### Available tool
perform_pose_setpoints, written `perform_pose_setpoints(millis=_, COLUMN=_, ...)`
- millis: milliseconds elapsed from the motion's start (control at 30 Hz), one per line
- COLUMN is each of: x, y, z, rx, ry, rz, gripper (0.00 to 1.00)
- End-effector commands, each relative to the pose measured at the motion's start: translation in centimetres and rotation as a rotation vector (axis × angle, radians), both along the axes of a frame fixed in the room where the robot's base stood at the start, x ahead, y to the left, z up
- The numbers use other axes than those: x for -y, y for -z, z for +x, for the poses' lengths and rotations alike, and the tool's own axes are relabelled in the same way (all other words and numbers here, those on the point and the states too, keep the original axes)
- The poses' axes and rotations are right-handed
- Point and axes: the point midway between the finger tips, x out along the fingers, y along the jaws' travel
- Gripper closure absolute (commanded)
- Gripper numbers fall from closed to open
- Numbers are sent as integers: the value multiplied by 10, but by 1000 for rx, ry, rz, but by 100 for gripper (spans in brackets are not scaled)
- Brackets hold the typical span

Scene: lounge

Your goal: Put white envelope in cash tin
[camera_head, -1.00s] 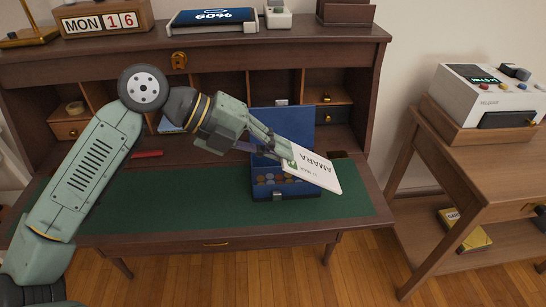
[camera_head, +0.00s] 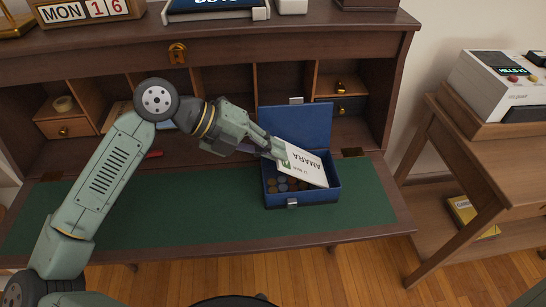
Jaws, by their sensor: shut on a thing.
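The white envelope (camera_head: 304,167) has dark lettering and a small green mark. My gripper (camera_head: 276,149) is shut on its left end and holds it tilted, with its far end sloping down to the right. The cash tin (camera_head: 290,198) is blue with its lid raised at the back, and it stands on the desk's green mat. Coins show in its front left part. The envelope is over the tin's opening and hides much of the inside. I cannot tell whether its lower edge touches the tin.
The wooden desk (camera_head: 215,242) has a green mat (camera_head: 130,212) that is clear left of the tin. Cubbyholes and small drawers stand behind. A red item (camera_head: 154,154) lies at the back. A side table (camera_head: 455,140) with a white machine (camera_head: 505,80) is on the right.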

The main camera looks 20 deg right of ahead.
Motion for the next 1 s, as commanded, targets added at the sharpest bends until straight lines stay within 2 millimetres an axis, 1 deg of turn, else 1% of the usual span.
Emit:
perform_pose_setpoints(millis=100, x=0, y=16, z=0, rx=-5, ry=-2, rz=-3, gripper=100)
perform_pose_setpoints(millis=200, x=0, y=27, z=0, rx=-4, ry=-1, rz=-2, gripper=100)
perform_pose_setpoints(millis=533, x=0, y=33, z=0, rx=0, ry=0, rz=0, gripper=100)
perform_pose_setpoints(millis=567, x=0, y=32, z=0, rx=0, ry=0, rz=0, gripper=94)
perform_pose_setpoints(millis=833, x=0, y=31, z=0, rx=-1, ry=-1, rz=0, gripper=76)
perform_pose_setpoints(millis=867, x=0, y=31, z=0, rx=-1, ry=-1, rz=0, gripper=74)
perform_pose_setpoints(millis=1000, x=0, y=31, z=0, rx=-1, ry=-1, rz=0, gripper=74)
